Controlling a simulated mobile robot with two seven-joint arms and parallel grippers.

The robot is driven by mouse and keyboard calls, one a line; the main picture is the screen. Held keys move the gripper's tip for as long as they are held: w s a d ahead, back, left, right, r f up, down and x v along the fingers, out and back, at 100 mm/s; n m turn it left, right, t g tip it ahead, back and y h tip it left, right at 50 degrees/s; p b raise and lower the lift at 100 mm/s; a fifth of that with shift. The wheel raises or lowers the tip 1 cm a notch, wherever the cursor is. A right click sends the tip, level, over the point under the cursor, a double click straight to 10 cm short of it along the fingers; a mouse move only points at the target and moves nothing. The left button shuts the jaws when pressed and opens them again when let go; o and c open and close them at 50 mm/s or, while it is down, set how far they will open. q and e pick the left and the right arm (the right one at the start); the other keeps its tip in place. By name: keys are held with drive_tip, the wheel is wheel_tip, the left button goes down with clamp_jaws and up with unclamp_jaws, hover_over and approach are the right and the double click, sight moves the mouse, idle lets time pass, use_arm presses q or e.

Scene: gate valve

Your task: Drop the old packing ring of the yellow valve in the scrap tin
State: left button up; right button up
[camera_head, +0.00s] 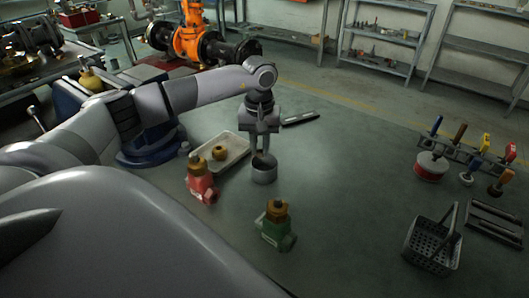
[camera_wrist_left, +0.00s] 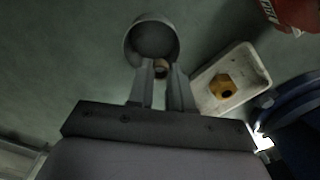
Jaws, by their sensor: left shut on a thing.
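My left gripper (camera_head: 263,153) points down at the open grey scrap tin (camera_head: 264,176) on the bench. In the left wrist view its fingertips (camera_wrist_left: 163,72) are shut on a small brownish ring (camera_wrist_left: 161,66), which looks like the old packing ring. The ring shows at the rim of the tin (camera_wrist_left: 151,40) in that view; I cannot tell its height above the tin. A yellow valve body (camera_head: 91,80) shows at the upper left, by the blue equipment, partly behind my arm. My right gripper is not in view.
A pale tray (camera_head: 238,152) with a brass nut (camera_head: 219,153) stands left of the tin. A red valve (camera_head: 201,184) and a green valve (camera_head: 277,230) stand nearby. A tool rack (camera_head: 462,155) and dark basket (camera_head: 432,245) are at right. The middle right of the bench is clear.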

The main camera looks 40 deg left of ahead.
use_arm(q)
drive_tip(key=shift+f, duration=0.35)
drive_tip(key=o, duration=0.9)
drive_tip(key=shift+r, duration=0.15)
wheel_tip(320, 180, up, 7)
